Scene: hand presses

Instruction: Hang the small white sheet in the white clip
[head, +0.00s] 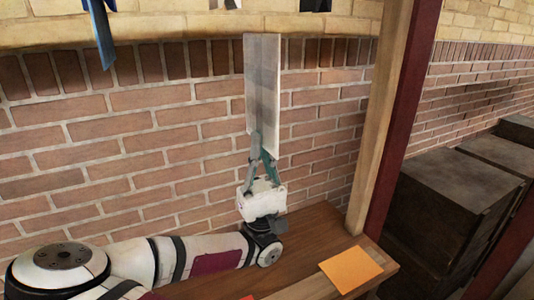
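The small white sheet (263,85) stands upright, tall and narrow, above my gripper in the head view. My gripper (262,145) points up and is shut on the sheet's lower end. A small pale and dark shape (229,4) at the top edge, up and left of the sheet, may be the white clip. It is mostly cut off by the frame, so I cannot tell for certain. The sheet's top appears below that shape and apart from it.
A blue piece (101,35) hangs at the upper left, and a dark blue one (315,5) at the top right. An orange sheet (350,268) lies on the wooden bench (318,228). A wooden post (379,120) stands right. Brick wall lies behind.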

